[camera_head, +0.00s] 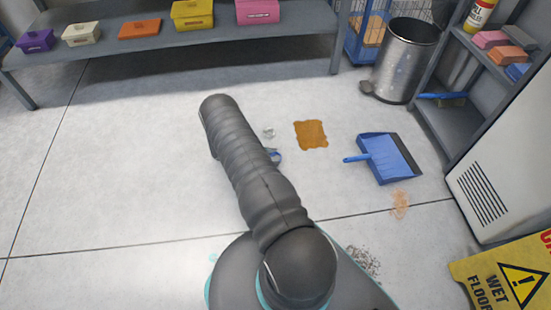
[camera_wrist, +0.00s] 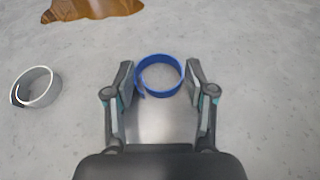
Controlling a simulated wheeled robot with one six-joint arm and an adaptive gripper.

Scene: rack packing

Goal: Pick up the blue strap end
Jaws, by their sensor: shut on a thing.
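The blue strap (camera_wrist: 160,91) is curled into a ring between the fingertips of my gripper (camera_wrist: 159,76) in the wrist view. The fingers are shut on its two sides, the left one close to the ring's loose-looking end at lower left. In the head view a small part of the blue strap (camera_head: 277,156) shows beside my dark arm, which hides the rest of it and my gripper. I cannot tell whether the ring is clear of the floor.
A small clear-grey ring (camera_wrist: 36,90) lies on the floor to the left, near a brown spill (camera_wrist: 95,8). A blue dustpan (camera_head: 388,158), metal bin (camera_head: 404,62), grey shelf (camera_head: 180,48) with coloured boxes and yellow wet-floor sign (camera_head: 505,275) stand around. Floor at left is clear.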

